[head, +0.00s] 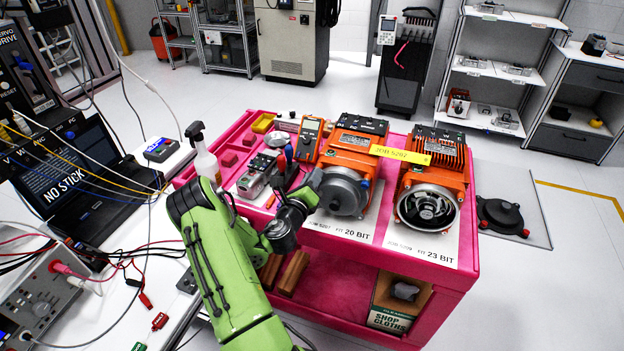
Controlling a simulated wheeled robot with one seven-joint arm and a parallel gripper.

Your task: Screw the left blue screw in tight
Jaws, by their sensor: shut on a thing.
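The left orange servo motor (356,140) stands on the pink cart with its round grey encoder cover (343,192) facing me. My gripper (314,182) is at the left rim of this cover. It is shut on what seems to be the left blue screw, which the jaws hide. I cannot tell how deep the screw sits.
A second orange motor (432,172) with an open dark round face stands to the right. A yellow tag (400,155) bridges both motors. A multimeter (309,138) and a grey metal unit (258,174) are to the left. The pink cart (330,262) has a bare front strip.

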